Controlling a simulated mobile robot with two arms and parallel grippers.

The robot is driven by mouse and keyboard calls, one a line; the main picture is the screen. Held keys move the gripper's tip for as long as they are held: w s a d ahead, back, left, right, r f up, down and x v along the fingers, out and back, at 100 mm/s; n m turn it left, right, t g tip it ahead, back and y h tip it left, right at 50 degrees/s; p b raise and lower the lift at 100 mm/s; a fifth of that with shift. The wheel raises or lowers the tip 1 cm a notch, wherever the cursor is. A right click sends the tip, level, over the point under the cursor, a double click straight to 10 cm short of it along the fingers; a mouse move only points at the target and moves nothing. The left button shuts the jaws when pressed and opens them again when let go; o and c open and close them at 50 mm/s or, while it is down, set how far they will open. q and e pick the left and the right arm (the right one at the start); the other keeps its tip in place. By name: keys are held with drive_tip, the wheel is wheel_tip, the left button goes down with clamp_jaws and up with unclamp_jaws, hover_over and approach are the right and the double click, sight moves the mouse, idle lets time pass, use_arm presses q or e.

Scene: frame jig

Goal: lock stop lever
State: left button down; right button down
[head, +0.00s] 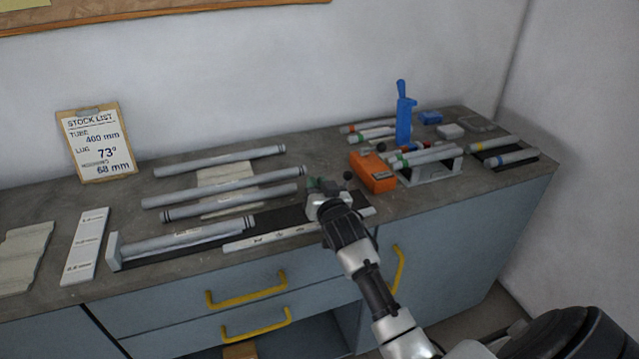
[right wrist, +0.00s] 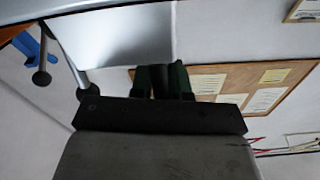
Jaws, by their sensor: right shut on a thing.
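My right gripper (head: 318,187) reaches over the bench's front edge to the right end of the dark jig rail (head: 285,216). Its green fingertips show in the right wrist view (right wrist: 162,82), closed around a dark part beside a pale block, which looks like the stop (right wrist: 118,38). A thin lever with a dark ball knob (right wrist: 83,92) stands off the block, clear of the fingers. A dark knob (head: 347,175) also shows just right of the gripper in the head view. The lever's exact angle is unclear. My left gripper is not in view.
A tube (head: 195,240) lies along the jig's left part, with loose tubes (head: 225,187) behind. An orange block (head: 372,172) stands close right of the gripper, near a tube rack (head: 430,172) and a blue upright tool (head: 405,120). A pale strip (head: 270,237) runs along the front.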

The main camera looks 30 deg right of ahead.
drive_tip(key=c, duration=1.2)
unclamp_jaws()
drive_tip(key=shift+o, duration=0.2)
drive_tip(key=b+v, duration=0.1)
drive_tip(key=v, duration=0.9)
drive_tip(key=shift+s, duration=0.4)
drive_tip(key=shift+a, duration=0.1)
